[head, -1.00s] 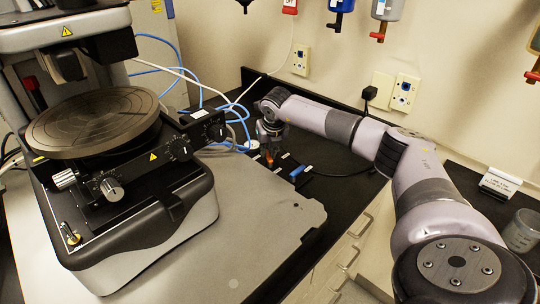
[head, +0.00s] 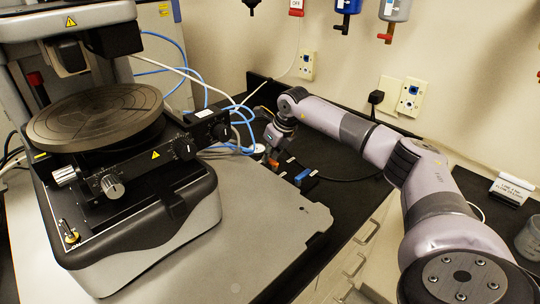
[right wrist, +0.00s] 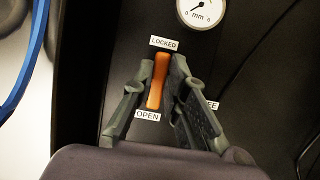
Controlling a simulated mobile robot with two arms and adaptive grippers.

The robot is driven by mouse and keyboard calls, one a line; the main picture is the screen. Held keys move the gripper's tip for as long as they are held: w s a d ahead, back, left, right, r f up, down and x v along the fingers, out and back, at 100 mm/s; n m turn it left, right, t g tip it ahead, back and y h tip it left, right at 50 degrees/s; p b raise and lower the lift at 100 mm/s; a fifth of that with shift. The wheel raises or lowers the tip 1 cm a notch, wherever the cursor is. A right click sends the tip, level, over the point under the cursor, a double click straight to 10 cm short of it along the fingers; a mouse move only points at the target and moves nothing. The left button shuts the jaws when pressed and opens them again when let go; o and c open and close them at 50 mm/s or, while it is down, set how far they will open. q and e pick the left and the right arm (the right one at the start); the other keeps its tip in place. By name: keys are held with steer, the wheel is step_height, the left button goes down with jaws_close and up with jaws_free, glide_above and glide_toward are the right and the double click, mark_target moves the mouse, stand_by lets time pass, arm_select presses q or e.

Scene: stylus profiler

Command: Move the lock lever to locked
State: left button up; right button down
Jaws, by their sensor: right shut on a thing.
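The orange lock lever (right wrist: 158,80) shows in the right wrist view, between a LOCKED label (right wrist: 163,43) above it and an OPEN label (right wrist: 147,116) below it. It spans most of the gap between the labels, so I cannot tell its exact setting. My right gripper (right wrist: 155,78) is shut on the lever, with one finger on each side. In the head view my right gripper (head: 272,157) is small, down at the dark bench behind the grey plate, and partly hides the lever. My left gripper is not in view.
The profiler with its round stage (head: 95,117) stands at the left on a grey plate (head: 240,235). Blue cables (head: 235,125) run close behind my right gripper. A blue part (head: 305,179) sits right of it. A round mm dial (right wrist: 200,10) lies beyond the LOCKED label.

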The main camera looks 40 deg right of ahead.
steer(key=shift+r, duration=0.1)
steer(key=c, duration=1.6)
jaws_free()
steer(key=v, duration=1.2)
